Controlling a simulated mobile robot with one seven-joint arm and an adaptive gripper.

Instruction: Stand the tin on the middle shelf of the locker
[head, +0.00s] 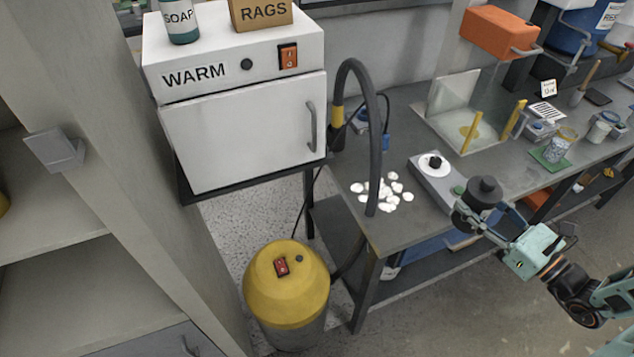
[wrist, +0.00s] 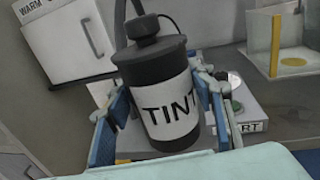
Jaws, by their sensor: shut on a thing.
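My gripper (head: 486,215) is shut on a dark round container with a black cap and a white label reading "TINT" (wrist: 165,122). It stands slightly tilted between the two blue-sided fingers in the wrist view. In the head view the held container (head: 467,215) is in the air, by the front edge of the workbench. The locker, a pale unit with open shelves (head: 50,235), is at the far left of the head view, far from my gripper. Two shelf boards show there; its full height is cut off, so I cannot tell which is the middle one.
A white "WARM" cabinet (head: 240,135) and a yellow-topped drum (head: 287,290) stand between the locker and the bench. A dark hose (head: 375,130) arches over the bench (head: 400,235), near white pieces (head: 385,190) and a scale (head: 440,180). Floor in front is clear.

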